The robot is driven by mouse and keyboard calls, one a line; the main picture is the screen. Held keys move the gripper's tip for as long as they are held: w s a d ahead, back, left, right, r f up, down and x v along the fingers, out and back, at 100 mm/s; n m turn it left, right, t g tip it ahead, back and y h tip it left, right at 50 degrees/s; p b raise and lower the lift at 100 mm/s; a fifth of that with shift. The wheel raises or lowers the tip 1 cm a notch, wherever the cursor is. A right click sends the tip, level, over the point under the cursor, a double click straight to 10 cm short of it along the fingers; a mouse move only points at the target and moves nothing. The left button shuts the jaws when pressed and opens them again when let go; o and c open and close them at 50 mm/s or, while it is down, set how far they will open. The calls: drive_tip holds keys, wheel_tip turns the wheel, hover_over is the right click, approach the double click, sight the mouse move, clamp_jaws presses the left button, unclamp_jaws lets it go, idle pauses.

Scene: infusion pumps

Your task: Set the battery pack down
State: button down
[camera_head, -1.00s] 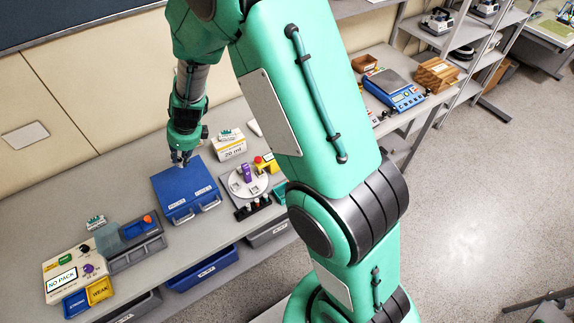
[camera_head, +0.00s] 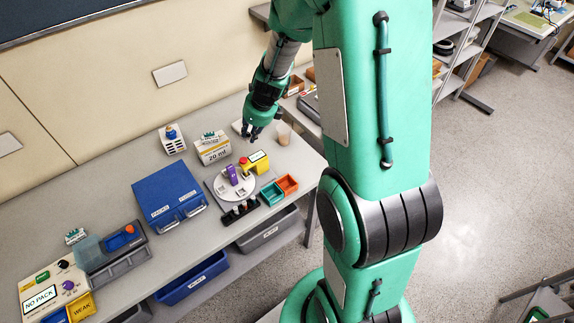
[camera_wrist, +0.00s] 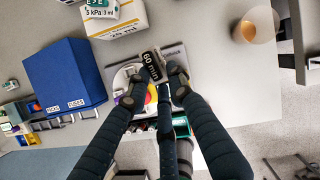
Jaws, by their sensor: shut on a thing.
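My gripper (camera_head: 252,134) hangs over the table behind the turntable device, to the right of the white 20 ml box. In the wrist view my gripper (camera_wrist: 153,87) is shut on a dark battery pack (camera_wrist: 151,65) labelled "60 min", which sits between the fingertips. The pack appears to be above the table; its underside is hidden. In the head view it is too small and dark to tell from the fingers. At the far left stands a beige unit (camera_head: 58,277) with a "NO PACK" display. A yellow tray marked "WEAK" (camera_head: 82,308) lies in front of it.
A blue case (camera_head: 168,190) lies left of the round turntable (camera_head: 226,190) with its yellow part and red knob (camera_head: 255,162). The white 20 ml box (camera_head: 212,150) and a translucent cup (camera_head: 283,134) stand nearby. Teal (camera_head: 271,194) and orange (camera_head: 287,184) bins sit at the front.

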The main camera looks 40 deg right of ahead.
drive_tip(key=s+d+m+h+b, duration=0.1)
drive_tip(key=s+d, duration=0.3)
drive_tip(key=d, duration=0.2)
drive_tip(key=s+d+m+b, duration=0.1)
drive_tip(key=s+d, duration=0.3)
drive_tip(key=d, duration=0.2)
drive_tip(key=shift+d+f, duration=0.1)
drive_tip(key=shift+f, duration=2.7)
drive_tip(key=shift+w, duration=0.1)
drive_tip(key=shift+f+b, duration=1.75)
drive_tip(key=shift+f, duration=1.4)
drive_tip(key=shift+f+b, duration=1.2)
drive_tip(key=shift+f, duration=0.7)
drive_tip(key=shift+f, duration=0.15)
drive_tip(key=c, duration=1.5)
unclamp_jaws()
drive_tip(key=shift+c, duration=0.2)
